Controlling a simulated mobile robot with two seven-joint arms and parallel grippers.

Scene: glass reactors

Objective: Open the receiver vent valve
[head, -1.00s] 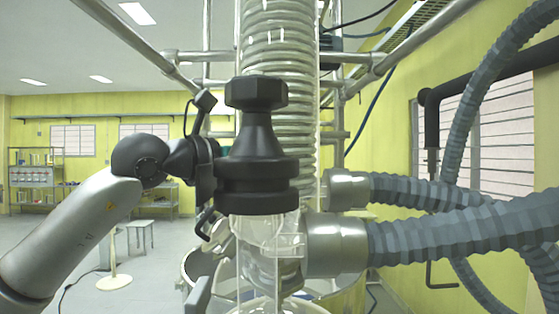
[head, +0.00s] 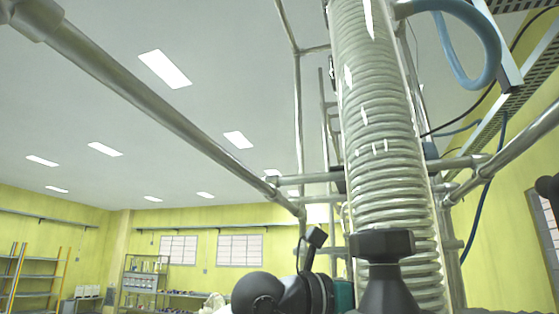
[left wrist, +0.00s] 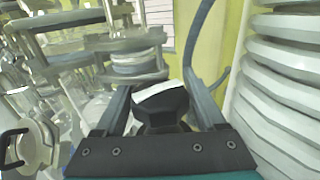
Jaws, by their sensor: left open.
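A black valve with a faceted cap (head: 382,244) stands upright in front of the coiled glass column in the head view; its lower part is cut off by the bottom edge. In the left wrist view a black faceted knob (left wrist: 162,100), apparently this valve cap, lies between the two fingers of my left gripper (left wrist: 158,86). The fingers are spread, with a visible gap on each side of the knob. In the head view my left wrist shows at the bottom, just left of the valve; the fingers are not visible there. My right gripper is not in view.
The coiled glass column (head: 375,130) rises right behind the valve; its pale coils (left wrist: 285,90) are close on the right in the left wrist view. Metal frame bars (head: 170,110) run around it. A blue hose (head: 465,70) hangs at upper right. Blurred glassware (left wrist: 130,60) lies beyond the fingers.

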